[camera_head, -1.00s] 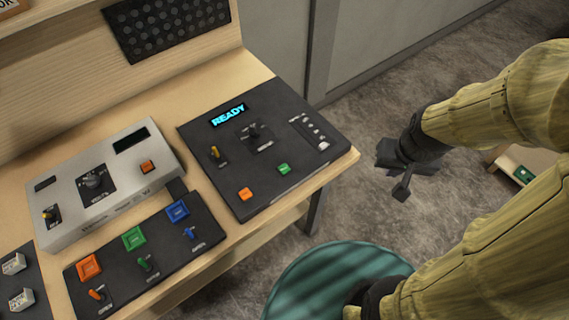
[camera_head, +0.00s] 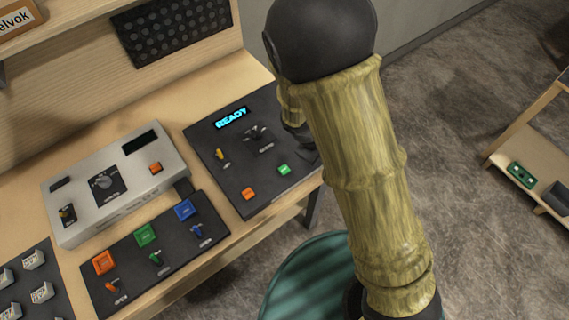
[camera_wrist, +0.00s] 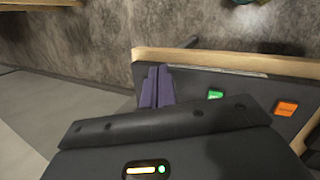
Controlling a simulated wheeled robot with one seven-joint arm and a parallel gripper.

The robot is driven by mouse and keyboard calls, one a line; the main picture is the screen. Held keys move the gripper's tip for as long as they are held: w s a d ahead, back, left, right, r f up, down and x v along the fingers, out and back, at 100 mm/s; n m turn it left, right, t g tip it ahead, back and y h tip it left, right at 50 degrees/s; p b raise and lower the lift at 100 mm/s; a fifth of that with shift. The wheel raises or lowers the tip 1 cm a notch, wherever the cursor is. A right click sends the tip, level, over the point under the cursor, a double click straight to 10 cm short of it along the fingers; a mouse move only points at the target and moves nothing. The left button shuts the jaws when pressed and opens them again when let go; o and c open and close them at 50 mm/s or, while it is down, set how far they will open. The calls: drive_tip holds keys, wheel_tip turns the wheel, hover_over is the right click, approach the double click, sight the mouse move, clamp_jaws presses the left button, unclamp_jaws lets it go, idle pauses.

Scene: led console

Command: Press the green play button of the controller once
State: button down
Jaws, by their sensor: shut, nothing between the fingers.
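The controller (camera_head: 232,165) is a black panel with a lit "READY" display, lying on the wooden desk. Its small green play button (camera_head: 284,170) is near the front edge, right of an orange button (camera_head: 249,193). In the wrist view the green button (camera_wrist: 215,95) shows just right of my fingers, with the orange button (camera_wrist: 286,107) further right. My gripper (camera_wrist: 156,87) is shut and empty, over the panel and apart from the green button. In the head view my arm hides most of the gripper and the panel's right side.
A lever (camera_head: 256,136) and a yellow switch (camera_head: 219,154) stand on the panel. A grey box (camera_head: 115,180) and a black board with a larger green button (camera_head: 146,234) lie to the left. A teal round stool (camera_head: 300,280) stands in front.

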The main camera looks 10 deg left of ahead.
drive_tip(key=a+f+n+t+p, duration=0.1)
drive_tip(key=a+n+t+p, duration=0.2)
drive_tip(key=a+n+t, duration=0.2)
drive_tip(key=a+n, duration=0.3)
drive_tip(key=a, duration=0.4)
drive_tip(key=shift+a+f+h, duration=0.15)
drive_tip(key=shift+f+h, duration=0.15)
drive_tip(key=shift+h, duration=0.1)
drive_tip(key=shift+f, duration=0.1)
drive_tip(key=b, duration=0.5)
hover_over(281, 171)
wheel_tip(281, 171, down, 7)
drive_tip(key=shift+f+b, duration=0.75)
drive_tip(key=shift+f, duration=0.05)
drive_tip(key=shift+f, duration=0.1)
idle(0.4)
drive_tip(key=shift+f+b, duration=0.35)
drive_tip(key=shift+b, duration=0.2)
